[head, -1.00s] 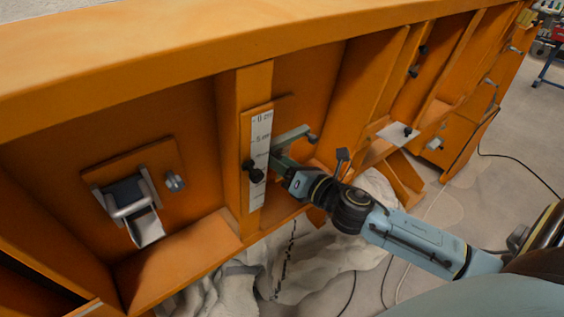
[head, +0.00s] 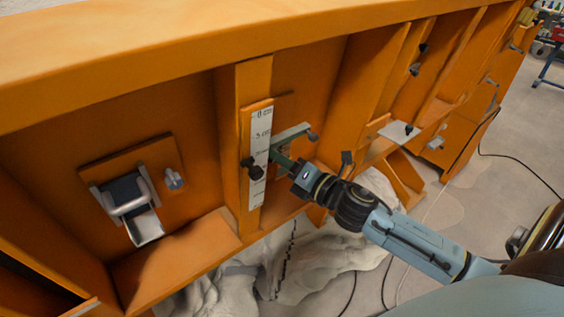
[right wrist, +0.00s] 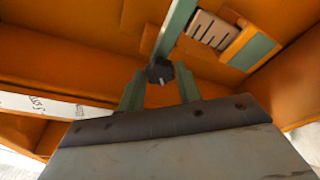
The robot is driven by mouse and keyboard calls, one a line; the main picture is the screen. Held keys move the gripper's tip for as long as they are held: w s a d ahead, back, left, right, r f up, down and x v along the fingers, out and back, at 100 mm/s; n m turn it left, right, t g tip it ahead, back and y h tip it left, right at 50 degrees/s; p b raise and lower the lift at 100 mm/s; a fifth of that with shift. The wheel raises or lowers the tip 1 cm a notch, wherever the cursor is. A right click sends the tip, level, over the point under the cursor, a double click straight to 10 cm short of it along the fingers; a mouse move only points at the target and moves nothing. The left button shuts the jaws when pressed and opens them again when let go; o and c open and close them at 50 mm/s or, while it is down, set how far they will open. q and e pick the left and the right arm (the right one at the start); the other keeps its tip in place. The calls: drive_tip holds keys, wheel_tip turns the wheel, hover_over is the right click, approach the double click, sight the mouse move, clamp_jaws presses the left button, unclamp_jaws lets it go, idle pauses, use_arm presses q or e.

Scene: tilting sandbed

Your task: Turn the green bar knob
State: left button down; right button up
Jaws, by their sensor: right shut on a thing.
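The green bar knob (head: 291,133) is on the orange panel, just right of a white scale strip. It has a dark end piece. My right gripper (head: 281,162) is at the bar's lower side, close to the panel. In the right wrist view the green bar (right wrist: 177,22) runs down from the top to a dark hexagonal piece (right wrist: 159,71) between the two green fingers of my right gripper (right wrist: 160,90). The gripper is shut on the bar knob; the exact contact is partly hidden. My left gripper is not in view.
A metal latch (head: 130,200) is further left. Orange ribs and ledges surround the panel bay. Cables lie on the floor at lower right.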

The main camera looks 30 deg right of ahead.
drive_tip(key=m+t+y+b, duration=0.1)
drive_tip(key=m, duration=0.5)
drive_tip(key=shift+d+f, duration=0.1)
drive_tip(key=shift+f, duration=0.05)
drive_tip(key=m, duration=0.3)
drive_tip(key=shift+t, duration=0.4)
drive_tip(key=m+h, duration=0.1)
drive_tip(key=m, duration=0.4)
drive_tip(key=m+t+h+p, duration=0.1)
drive_tip(key=m, duration=0.5)
drive_tip(key=m+t+h+p, duration=0.1)
drive_tip(key=m, duration=0.4)
drive_tip(key=shift+a+f+m, duration=0.2)
drive_tip(key=shift+a+m, duration=0.05)
drive_tip(key=shift+m, duration=0.15)
drive_tip(key=shift+m+t, duration=0.3)
drive_tip(key=o, duration=0.9)
drive_tip(key=shift+o, duration=0.2)
